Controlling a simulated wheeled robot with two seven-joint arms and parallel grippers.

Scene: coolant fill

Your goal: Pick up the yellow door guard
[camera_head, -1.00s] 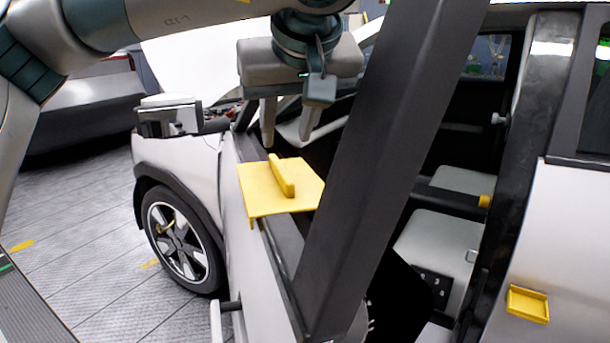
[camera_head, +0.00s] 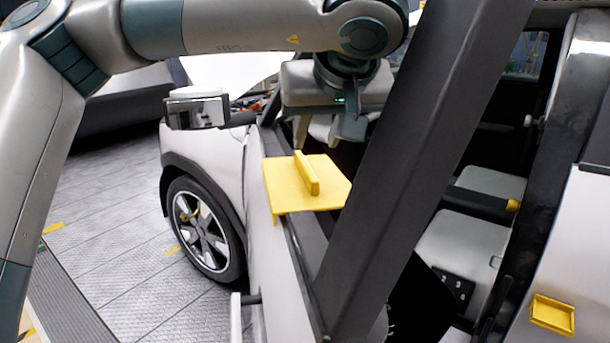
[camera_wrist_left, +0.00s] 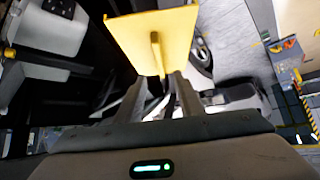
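The yellow door guard (camera_head: 285,188) is a flat plate with a raised rib-like handle (camera_head: 308,173). It sits over the sill of the car door, its front edge hanging down. My left gripper (camera_head: 318,142) is just behind and above it in the head view, fingers spread. In the left wrist view the guard (camera_wrist_left: 138,35) lies just past the fingertips (camera_wrist_left: 161,80), and its handle (camera_wrist_left: 157,52) lines up with the gap between them. The fingers look open and hold nothing; contact with the handle cannot be told. My right gripper is not in view.
A dark slanted pillar (camera_head: 400,170) stands close to the right of the guard and partly covers the gripper's surroundings. The side mirror (camera_head: 197,110) is to the left. A second yellow piece (camera_head: 552,315) is on the car's side at lower right. Grey floor is clear at left.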

